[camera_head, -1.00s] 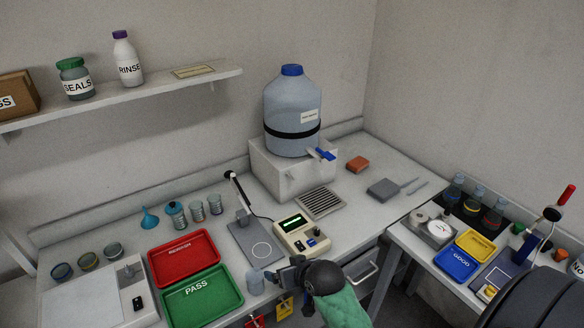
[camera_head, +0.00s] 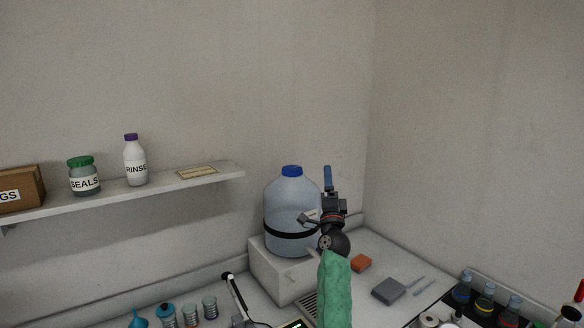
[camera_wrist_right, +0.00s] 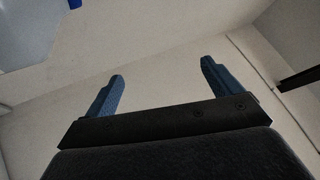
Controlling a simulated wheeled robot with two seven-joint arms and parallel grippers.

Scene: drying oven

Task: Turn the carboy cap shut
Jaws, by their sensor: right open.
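The carboy (camera_head: 288,205) is a translucent blue bottle with a black band, upright on a white block. Its blue cap (camera_head: 292,171) sits on the neck; I cannot tell how tight it is. In the wrist view, part of the carboy (camera_wrist_right: 28,35) fills the upper left corner, with a bit of the blue cap (camera_wrist_right: 75,4) at the top edge. My right gripper (camera_head: 328,178) points up beside the carboy, right of the cap and apart from it. Its blue fingers are spread and empty in the wrist view (camera_wrist_right: 162,70). My left gripper is not in view.
The white block (camera_head: 277,275) stands on the bench, with an orange block (camera_head: 361,263) and a grey block (camera_head: 388,290) to its right. A wall shelf (camera_head: 215,178) with bottles is at the left. The space above the cap is clear.

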